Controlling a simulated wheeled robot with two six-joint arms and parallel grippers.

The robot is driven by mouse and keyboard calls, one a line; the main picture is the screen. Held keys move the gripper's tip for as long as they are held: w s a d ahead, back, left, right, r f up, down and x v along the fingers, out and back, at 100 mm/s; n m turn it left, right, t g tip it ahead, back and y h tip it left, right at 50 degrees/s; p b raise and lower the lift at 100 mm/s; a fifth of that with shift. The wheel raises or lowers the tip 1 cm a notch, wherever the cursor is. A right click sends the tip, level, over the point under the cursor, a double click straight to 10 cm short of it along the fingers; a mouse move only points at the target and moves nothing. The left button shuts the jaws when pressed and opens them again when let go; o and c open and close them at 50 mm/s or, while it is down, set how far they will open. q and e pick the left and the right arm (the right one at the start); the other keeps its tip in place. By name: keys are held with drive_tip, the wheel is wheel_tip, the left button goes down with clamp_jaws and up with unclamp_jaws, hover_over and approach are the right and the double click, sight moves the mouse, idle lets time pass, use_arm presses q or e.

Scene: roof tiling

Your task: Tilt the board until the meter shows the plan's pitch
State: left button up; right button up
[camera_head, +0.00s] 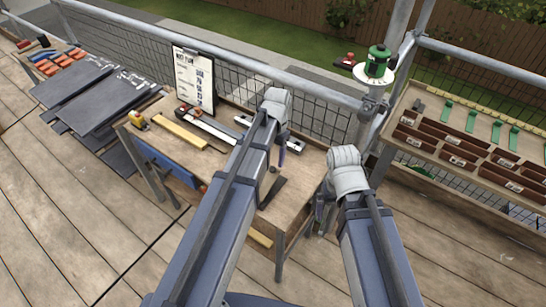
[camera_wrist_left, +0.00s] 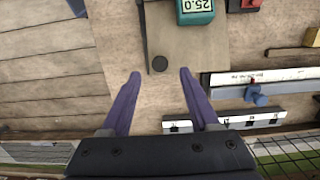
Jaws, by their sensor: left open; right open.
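In the left wrist view, the board (camera_wrist_left: 185,48) is a grey-brown panel on the bench, with a dark round knob (camera_wrist_left: 159,64) near its end. The teal meter (camera_wrist_left: 196,10) sits on the board at the picture's top edge; its display is upside down and appears to read 25.0. My left gripper (camera_wrist_left: 160,74) is open, with the knob between its purple fingertips in the picture; contact cannot be told. In the head view, the plan (camera_head: 194,80) is a clipboard at the bench's back, its figures too small to read. My right gripper (camera_head: 322,212) is open beside the bench's right side.
The workbench (camera_head: 310,165) carries a yellow-orange tool (camera_head: 138,120), a wooden strip (camera_head: 181,131) and a long metal rule. Dark slates (camera_head: 100,98) lie at left. A tile rack (camera_head: 465,150) and a green device (camera_head: 377,62) stand at right. A mesh railing runs behind.

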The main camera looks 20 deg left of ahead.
use_arm(q)
wheel_tip(320, 180, up, 4)
drive_tip(key=shift+w+d+f+p, duration=0.1)
drive_tip(key=shift+f+p, duration=0.1)
drive_tip(key=shift+p, duration=1.05)
use_arm(e)
wheel_tip(320, 180, up, 4)
drive_tip(key=shift+f, duration=0.2)
use_arm(q)
drive_tip(key=shift+f, duration=0.1)
drive_tip(key=shift+s+d, duration=0.2)
drive_tip(key=shift+s, duration=0.05)
drive_tip(key=s+d, duration=0.4)
drive_tip(key=s, duration=0.3)
drive_tip(key=s+d, duration=0.5)
drive_tip(key=s, duration=0.3)
drive_tip(key=shift+d+t+y, duration=0.25)
drive_tip(key=shift+t+y, duration=0.15)
drive_tip(key=shift+s, duration=0.1)
